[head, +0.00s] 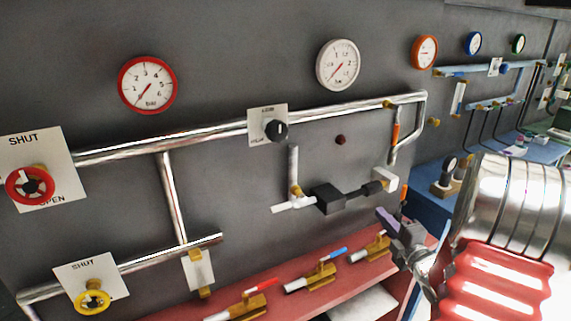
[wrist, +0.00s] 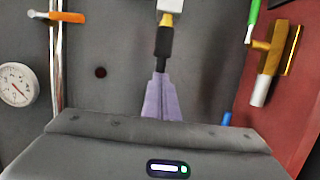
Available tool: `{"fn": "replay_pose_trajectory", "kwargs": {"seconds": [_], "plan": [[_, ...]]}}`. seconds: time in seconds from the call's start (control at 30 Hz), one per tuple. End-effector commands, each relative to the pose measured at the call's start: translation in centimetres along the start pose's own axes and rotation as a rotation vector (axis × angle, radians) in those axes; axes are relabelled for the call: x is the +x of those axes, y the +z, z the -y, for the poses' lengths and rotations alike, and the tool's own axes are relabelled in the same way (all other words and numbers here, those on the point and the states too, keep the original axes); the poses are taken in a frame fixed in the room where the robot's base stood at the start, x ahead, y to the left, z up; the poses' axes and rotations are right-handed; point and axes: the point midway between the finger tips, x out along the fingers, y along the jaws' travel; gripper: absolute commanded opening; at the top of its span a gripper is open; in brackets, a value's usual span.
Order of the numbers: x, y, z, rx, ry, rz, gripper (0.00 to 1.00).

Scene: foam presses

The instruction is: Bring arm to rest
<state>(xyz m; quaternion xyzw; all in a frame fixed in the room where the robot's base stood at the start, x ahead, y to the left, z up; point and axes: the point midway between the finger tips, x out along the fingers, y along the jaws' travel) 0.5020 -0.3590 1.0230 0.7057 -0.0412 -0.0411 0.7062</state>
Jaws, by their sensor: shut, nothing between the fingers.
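My gripper (head: 383,213) is at the right of centre in the head view, in front of the dark wall panel and above the red shelf. Its two purple fingers are together with nothing between them. In the wrist view the shut fingers (wrist: 159,85) point up the picture toward a black fitting with a yellow collar (wrist: 164,42). The fingertips overlap the fitting's end in that view, and I cannot tell whether they touch it. In the head view a black block with a rod (head: 328,199) is left of the fingers.
A chrome pipe (head: 215,133), gauges and a black knob (head: 276,131) are on the wall. A shiny ribbed cylinder with a red part (head: 510,205) fills the right. An orange lever (wrist: 68,17) shows in the wrist view.

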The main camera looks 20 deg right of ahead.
Motion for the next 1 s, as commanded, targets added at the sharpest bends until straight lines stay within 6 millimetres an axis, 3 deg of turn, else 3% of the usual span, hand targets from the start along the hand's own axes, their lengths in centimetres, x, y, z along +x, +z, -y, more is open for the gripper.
{"fn": "replay_pose_trajectory", "kwargs": {"seconds": [0.23, 0.47, 0.6, 0.7, 1.0], "plan": [[0.0, 0.2, 0.6, 0.050, -0.022, 0.008, 0.00], [-0.9, 2.9, 5.5, 0.236, -0.201, 0.147, 0.00], [-2.6, 4.9, 9.0, 0.376, -0.323, 0.284, 0.00], [-4.1, 6.0, 10.5, 0.468, -0.391, 0.387, 0.00], [-8.1, 6.0, 12.2, 0.717, -0.540, 0.669, 0.00]]}}
